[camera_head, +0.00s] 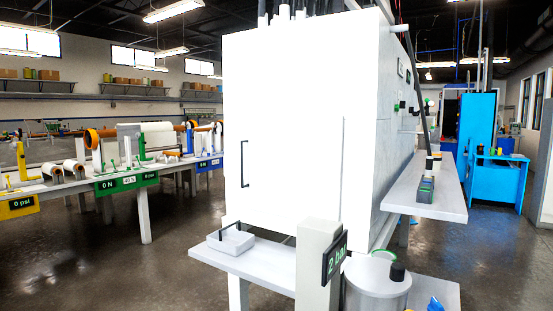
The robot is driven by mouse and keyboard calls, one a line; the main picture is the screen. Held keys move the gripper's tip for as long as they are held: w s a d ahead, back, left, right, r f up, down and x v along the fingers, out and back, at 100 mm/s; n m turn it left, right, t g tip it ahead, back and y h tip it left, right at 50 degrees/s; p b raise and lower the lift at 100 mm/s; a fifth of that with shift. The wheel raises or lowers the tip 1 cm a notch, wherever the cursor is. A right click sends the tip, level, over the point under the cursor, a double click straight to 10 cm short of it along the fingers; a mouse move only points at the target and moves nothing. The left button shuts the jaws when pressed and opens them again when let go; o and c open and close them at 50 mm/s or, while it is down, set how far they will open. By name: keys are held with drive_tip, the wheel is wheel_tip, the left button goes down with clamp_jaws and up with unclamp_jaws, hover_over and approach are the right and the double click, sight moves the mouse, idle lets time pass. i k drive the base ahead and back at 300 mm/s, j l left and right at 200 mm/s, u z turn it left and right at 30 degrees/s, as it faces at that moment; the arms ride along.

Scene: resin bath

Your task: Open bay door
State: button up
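A large white cabinet (290,130) stands in the middle of the head view. Its front face looks closed and carries a black vertical bar handle (244,164) left of centre. A thin pale vertical strip (342,160) runs down the right part of the front. I take this front face to be the bay door, though no label shows. My gripper is not in view, so its state and its distance from the handle are hidden.
A white shelf (240,262) with a small white box juts out below the front. A post with a "2 bar" display (334,257) and a grey cylinder (377,285) stand at front right. A side shelf (440,200) sticks out right. Open floor (130,270) lies left.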

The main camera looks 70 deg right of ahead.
sight(291, 165)
drive_tip(key=i+l+z, duration=0.1)
drive_tip(key=i+z, duration=0.15)
drive_tip(key=z, duration=0.2)
drive_tip(key=i+z, duration=0.4)
drive_tip(key=i+j+z, duration=0.1)
drive_tip(key=z, duration=0.35)
drive_tip(key=i+l+z, duration=0.1)
drive_tip(key=i+z, duration=0.15)
drive_tip(key=z, duration=0.2)
drive_tip(key=i+z, duration=0.3)
drive_tip(key=z, duration=0.15)
drive_tip(key=i+j+z, duration=0.1)
drive_tip(key=i+z, duration=0.15)
drive_tip(key=z, duration=0.2)
